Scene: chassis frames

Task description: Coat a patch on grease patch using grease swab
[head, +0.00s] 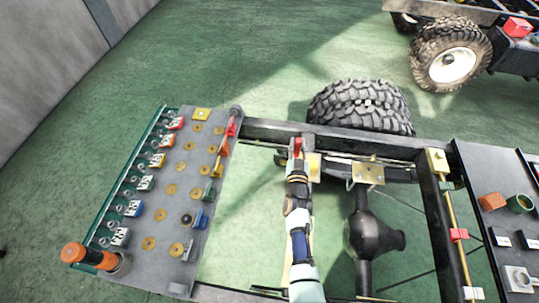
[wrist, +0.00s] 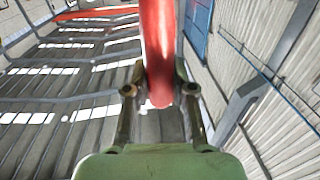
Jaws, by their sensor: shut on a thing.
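My gripper (head: 297,160) is at the dark chassis rail, at the far end of my arm. In the wrist view my gripper (wrist: 158,90) is shut on a red, round-ended rod (wrist: 158,55), which looks like the grease swab handle. A bit of this red swab (head: 298,145) shows at the rail in the head view. A brass-coloured plate (head: 315,166) is just right of my gripper, partly hidden. A second brass-coloured plate (head: 368,173) sits further right by the axle. I cannot tell which surface is the grease patch, or whether the swab touches anything.
A grey tool board (head: 185,215) with numbered blocks, brass discs and coloured tools stands left. An orange-handled cylinder (head: 88,257) is at its near corner. A tyre (head: 360,105) lies behind the rail. The axle housing (head: 372,235) is right of my arm, with another board (head: 490,175) beyond.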

